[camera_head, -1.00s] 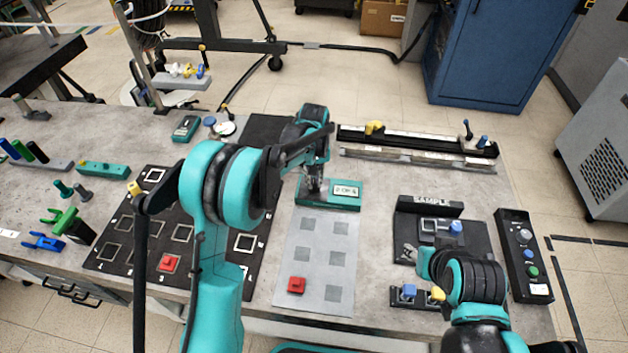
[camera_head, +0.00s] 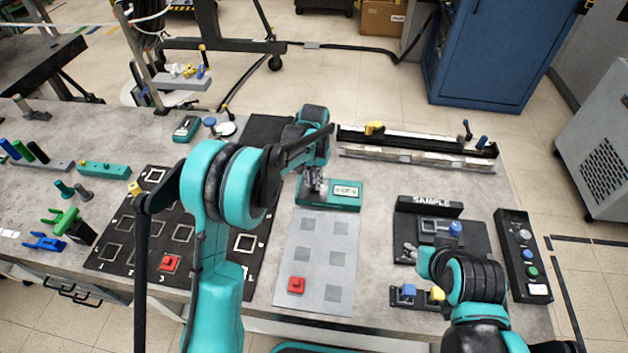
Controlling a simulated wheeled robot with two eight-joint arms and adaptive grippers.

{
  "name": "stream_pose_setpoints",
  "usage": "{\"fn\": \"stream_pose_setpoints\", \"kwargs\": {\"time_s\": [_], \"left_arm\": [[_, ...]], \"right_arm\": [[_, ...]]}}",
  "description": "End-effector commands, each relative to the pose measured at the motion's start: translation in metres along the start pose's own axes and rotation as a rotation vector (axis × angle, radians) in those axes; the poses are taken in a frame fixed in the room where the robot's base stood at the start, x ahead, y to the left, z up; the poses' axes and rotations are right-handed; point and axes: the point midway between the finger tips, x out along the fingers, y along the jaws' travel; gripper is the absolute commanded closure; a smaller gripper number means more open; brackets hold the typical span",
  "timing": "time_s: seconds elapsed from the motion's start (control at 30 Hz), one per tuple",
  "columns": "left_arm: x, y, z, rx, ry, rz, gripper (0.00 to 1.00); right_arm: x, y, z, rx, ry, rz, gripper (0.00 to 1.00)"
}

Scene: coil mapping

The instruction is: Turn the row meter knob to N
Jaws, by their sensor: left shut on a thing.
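A teal meter (camera_head: 333,203) with a small lit display (camera_head: 347,190) stands on the table behind the grey mat; its display text is too small to read. My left gripper (camera_head: 313,188) points down onto the left part of this meter and is shut on its knob. The knob itself is hidden by the fingers, so its pointer position cannot be told. My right gripper (camera_head: 411,252) is partly seen beside the SAMPLE fixture (camera_head: 429,206), left of my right arm; its fingers are too small to judge.
A grey mat (camera_head: 315,243) with darker squares holds a red block (camera_head: 297,285). A black grid board (camera_head: 125,245) with another red block (camera_head: 169,263) lies left. A long rail (camera_head: 415,143) lies behind right. A black control box (camera_head: 524,255) stands at the right edge.

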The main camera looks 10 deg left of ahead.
Motion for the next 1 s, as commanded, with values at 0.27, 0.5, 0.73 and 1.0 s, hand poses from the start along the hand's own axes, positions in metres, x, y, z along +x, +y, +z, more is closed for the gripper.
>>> {"fn": "stream_pose_setpoints", "kwargs": {"time_s": [0.27,0.5,0.73,1.0], "left_arm": [[-0.0004,-0.0002,-0.0004,0.138,0.001,0.0,1.0],[-0.0003,-0.0002,-0.0004,0.185,0.001,0.0,1.0],[-0.0003,-0.0002,-0.0005,0.191,0.001,0.0,1.0],[-0.0003,-0.0002,-0.0005,0.19,0.001,0.0,0.68]], "right_arm": [[-0.0009,0.0,-0.0006,0.0,0.0,0.0,0.6],[-0.001,0.0,-0.0007,0.0,0.0,0.0,0.6],[-0.001,0.0,-0.0007,0.0,0.0,0.0,0.6],[-0.001,0.0,-0.0007,0.0,0.0,0.0,0.6]]}}
